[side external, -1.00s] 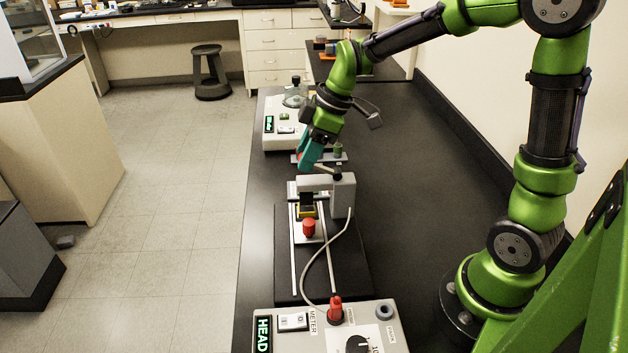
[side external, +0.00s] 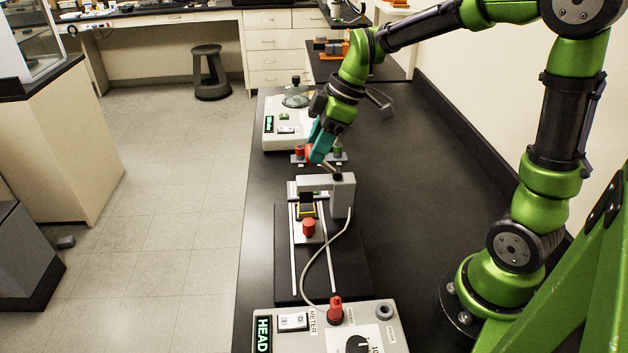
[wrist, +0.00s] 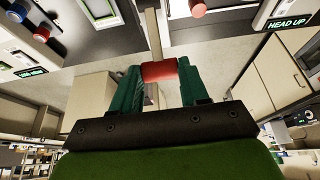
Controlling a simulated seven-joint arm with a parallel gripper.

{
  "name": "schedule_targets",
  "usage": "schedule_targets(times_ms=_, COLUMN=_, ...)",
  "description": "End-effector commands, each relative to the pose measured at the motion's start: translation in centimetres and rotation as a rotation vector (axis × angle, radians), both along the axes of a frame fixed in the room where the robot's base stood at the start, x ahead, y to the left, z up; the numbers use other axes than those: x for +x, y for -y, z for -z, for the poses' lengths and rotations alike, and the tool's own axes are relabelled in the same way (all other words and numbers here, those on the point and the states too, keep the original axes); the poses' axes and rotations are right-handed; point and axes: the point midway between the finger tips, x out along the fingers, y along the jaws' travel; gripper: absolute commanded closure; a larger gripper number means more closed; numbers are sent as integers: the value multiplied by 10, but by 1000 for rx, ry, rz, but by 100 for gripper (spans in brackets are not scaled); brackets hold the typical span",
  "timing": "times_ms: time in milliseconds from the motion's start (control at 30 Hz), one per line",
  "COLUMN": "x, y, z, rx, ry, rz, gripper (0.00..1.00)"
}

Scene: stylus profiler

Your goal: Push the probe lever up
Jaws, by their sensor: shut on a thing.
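The stylus profiler (side external: 342,197) has a grey bridge on a black base. Its probe lever shows in the wrist view as a pale bar (wrist: 152,30) ending in a red grip (wrist: 158,71). In the side view the lever slants up and left from a dark pivot on the bridge. My gripper (side external: 316,154) is above the bridge, its teal fingers shut on the red grip; the wrist view shows the grip between both fingertips (wrist: 159,72). The fingers partly hide the grip in the side view. A display in the wrist view reads HEAD UP (wrist: 288,23).
A red knob (side external: 309,227) is on the profiler's stage. Red and green posts (side external: 338,151) and another instrument (side external: 272,135) stand behind. The bench at right is clear.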

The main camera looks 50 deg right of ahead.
Motion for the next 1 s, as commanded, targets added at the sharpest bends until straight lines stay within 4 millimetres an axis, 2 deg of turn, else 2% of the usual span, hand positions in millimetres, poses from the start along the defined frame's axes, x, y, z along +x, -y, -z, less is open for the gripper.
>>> schedule_targets(times_ms=33, x=-5, y=6, z=6, rx=-8, ry=-20, rz=8, gripper=100)
schedule_targets(times_ms=100, x=-5, y=6, z=6, rx=-8, ry=-20, rz=8, gripper=100)
schedule_targets(times_ms=133, x=-5, y=6, z=6, rx=-7, ry=-20, rz=9, gripper=51)
schedule_targets(times_ms=267, x=-4, y=5, z=5, rx=-6, ry=-16, rz=7, gripper=31)
schedule_targets(times_ms=667, x=-4, y=5, z=-3, rx=-6, ry=-8, rz=3, gripper=30)
schedule_targets(times_ms=767, x=-7, y=9, z=-16, rx=-7, ry=-6, rz=4, gripper=30)
schedule_targets(times_ms=1000, x=-22, y=25, z=-68, rx=-8, ry=-3, rz=5, gripper=30)
